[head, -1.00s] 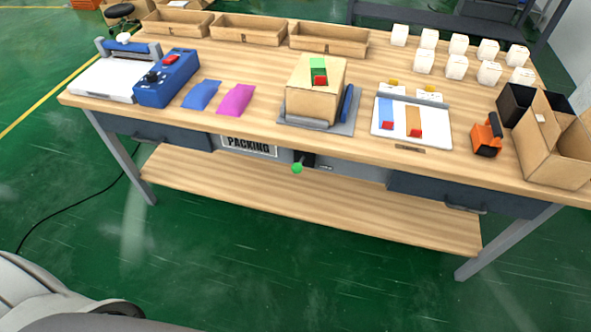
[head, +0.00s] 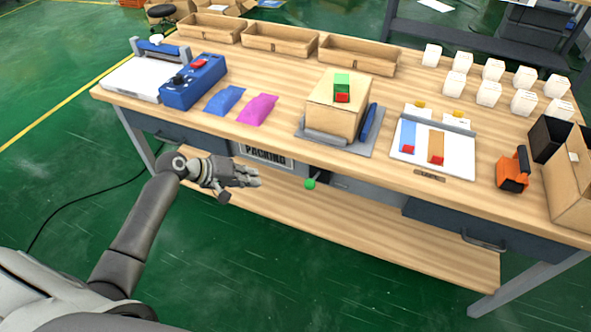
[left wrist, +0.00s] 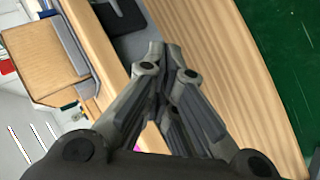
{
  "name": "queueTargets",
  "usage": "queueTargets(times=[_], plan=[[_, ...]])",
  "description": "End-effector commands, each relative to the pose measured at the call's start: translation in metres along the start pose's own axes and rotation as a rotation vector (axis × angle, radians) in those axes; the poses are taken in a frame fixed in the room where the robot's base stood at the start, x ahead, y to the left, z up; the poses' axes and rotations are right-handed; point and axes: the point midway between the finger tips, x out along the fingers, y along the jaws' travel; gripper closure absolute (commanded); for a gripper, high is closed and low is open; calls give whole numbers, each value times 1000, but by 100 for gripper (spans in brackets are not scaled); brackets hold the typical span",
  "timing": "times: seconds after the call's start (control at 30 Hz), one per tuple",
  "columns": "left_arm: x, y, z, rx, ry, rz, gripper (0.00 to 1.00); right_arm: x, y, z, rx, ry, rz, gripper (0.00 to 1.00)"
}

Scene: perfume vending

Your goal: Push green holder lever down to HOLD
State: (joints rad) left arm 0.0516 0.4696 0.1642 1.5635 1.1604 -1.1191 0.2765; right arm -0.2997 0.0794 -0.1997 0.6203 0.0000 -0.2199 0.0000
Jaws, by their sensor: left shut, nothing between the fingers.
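The green ball knob of the holder lever (head: 310,184) sticks out below the front edge of the workbench, to the right of the PACKING sign (head: 264,155). My left gripper (head: 257,177) is in front of the bench, to the left of the knob and apart from it, pointing right toward it. Its fingers are shut with nothing between them. They also show closed together in the left wrist view (left wrist: 163,60), where I cannot make out the knob. My right gripper is not in view.
A carton (head: 320,113) stands on a grey fixture above the lever. Blue (head: 225,100) and pink (head: 257,108) packets lie to its left. A wooden lower shelf (head: 350,235) runs beneath. A dark drawer (head: 470,226) is to the right.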

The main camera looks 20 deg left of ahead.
Motion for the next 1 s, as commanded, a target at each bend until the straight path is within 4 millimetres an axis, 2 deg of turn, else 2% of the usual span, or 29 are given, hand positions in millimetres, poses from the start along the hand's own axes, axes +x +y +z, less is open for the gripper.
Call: queueTargets(times=[0.03,0.1,0.2,0.3,0.57,0.77,1.0], plan=[[-12,21,-7,15,-7,38,100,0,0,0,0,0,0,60],[-25,44,-11,27,-19,82,100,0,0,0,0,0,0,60],[-37,63,-13,41,-33,119,100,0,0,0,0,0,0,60],[-41,69,-13,45,-40,132,100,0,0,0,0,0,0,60],[-41,70,-14,45,-40,133,100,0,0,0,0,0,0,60],[-30,72,-14,43,-38,135,100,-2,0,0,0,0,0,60],[17,79,-11,40,-41,136,100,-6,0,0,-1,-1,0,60]])
